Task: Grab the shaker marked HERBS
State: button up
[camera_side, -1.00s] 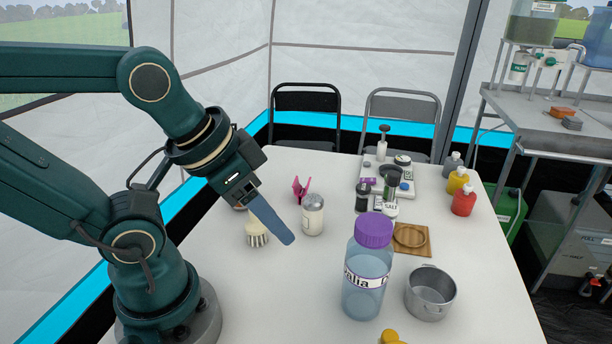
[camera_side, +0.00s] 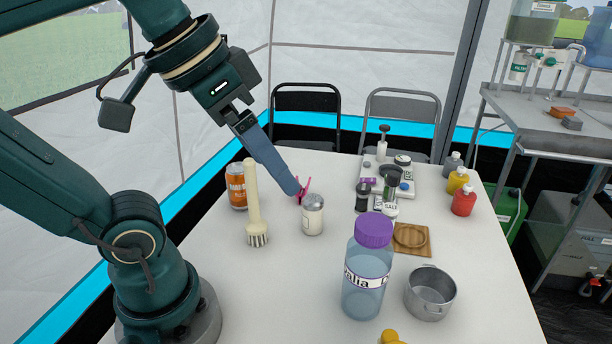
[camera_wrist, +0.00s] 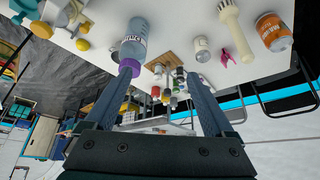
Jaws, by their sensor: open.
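I cannot read the word HERBS on any shaker. A pale shaker with a grey lid (camera_side: 313,215) stands upright mid-table, its label too small to read; it also shows in the wrist view (camera_wrist: 202,49). A dark shaker (camera_side: 362,197) and a shaker labelled SALT (camera_side: 390,210) stand farther right, by a white tray (camera_side: 409,190). My gripper (camera_side: 293,188) is in the air, above and left of the pale shaker in the side view. In the wrist view its two fingers (camera_wrist: 160,80) are wide apart with nothing held between them.
A tall purple-capped bottle (camera_side: 365,280), a metal pot (camera_side: 430,293) and a wooden board (camera_side: 425,249) stand to the right. A brush (camera_side: 254,205), an orange can (camera_side: 237,186) and a pink clip (camera_side: 303,187) are near my arm. The front left tabletop is clear.

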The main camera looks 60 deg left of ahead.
notch_tip(320, 180, up, 3)
jog(key=m+t+y, duration=0.5)
jog(key=m+y, duration=0.4)
jog(key=m, duration=1.8)
send_over(309, 217)
jog(key=s+d, duration=0.2)
jog(key=shift+m, duration=0.5)
jog(key=f, duration=2.4)
jog(key=shift+w+a+f, duration=0.1)
jog(key=shift+w+a, duration=0.05)
jog(key=shift+a, duration=0.05)
jog(key=shift+x, duration=2.6)
jog(key=shift+f, duration=0.15)
grip_shut()
